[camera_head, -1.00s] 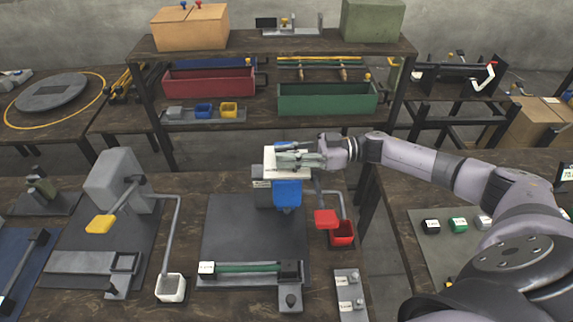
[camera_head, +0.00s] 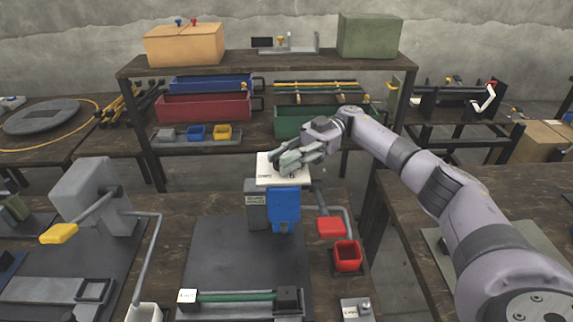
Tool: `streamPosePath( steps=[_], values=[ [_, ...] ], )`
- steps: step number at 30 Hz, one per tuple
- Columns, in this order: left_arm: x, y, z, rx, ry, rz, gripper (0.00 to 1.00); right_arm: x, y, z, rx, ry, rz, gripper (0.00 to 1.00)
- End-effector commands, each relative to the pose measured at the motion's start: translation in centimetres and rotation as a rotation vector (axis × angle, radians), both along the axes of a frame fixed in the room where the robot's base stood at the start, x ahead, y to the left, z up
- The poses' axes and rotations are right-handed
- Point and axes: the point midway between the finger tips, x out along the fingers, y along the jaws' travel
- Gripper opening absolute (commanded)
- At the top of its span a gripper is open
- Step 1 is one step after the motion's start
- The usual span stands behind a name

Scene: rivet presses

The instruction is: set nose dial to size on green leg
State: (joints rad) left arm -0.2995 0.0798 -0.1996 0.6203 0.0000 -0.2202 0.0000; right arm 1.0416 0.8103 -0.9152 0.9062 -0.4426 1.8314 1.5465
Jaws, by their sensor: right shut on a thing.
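The green leg (camera_head: 236,296) lies across the front of the dark mat, with a white tag (camera_head: 187,295) at its left end and a dark block at its right end. The tag's writing is too small to read. Behind it stands a press with a blue front (camera_head: 285,209) and a white dial plate (camera_head: 268,174) on top. My right gripper (camera_head: 288,161) is over the plate, shut on what seems to be the nose dial. The fingers hide most of the dial, and its setting cannot be read. My left gripper is out of view.
A red-handled lever (camera_head: 331,227) and red bin (camera_head: 348,256) stand right of the blue press. A grey press with a yellow handle (camera_head: 58,233) is at left. A shelf (camera_head: 245,62) with red and green bins is behind. The dark mat (camera_head: 235,258) has free room.

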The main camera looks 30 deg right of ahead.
Motion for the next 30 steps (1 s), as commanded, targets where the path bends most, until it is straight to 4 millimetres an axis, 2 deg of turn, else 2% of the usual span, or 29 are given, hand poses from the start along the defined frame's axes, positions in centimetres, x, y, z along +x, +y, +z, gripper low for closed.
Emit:
streamPosePath(
  steps=[1,13,14,27,30],
  values=[
    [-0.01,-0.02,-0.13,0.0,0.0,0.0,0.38,0.55,0.0,0.75,0.013,-0.014,-0.014,0.0],
    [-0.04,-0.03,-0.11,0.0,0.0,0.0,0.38,0.49,0.02,0.89,0.013,-0.015,-0.007,0.0],
    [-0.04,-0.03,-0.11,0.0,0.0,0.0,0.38,0.49,0.02,0.89,0.013,-0.015,-0.006,0.22],
    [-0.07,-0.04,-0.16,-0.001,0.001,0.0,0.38,0.28,0.07,0.43,0.006,-0.008,0.001,0.51],
    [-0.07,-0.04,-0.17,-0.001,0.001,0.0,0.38,0.25,0.07,0.37,0.005,-0.007,0.002,0.54]
  ],
)
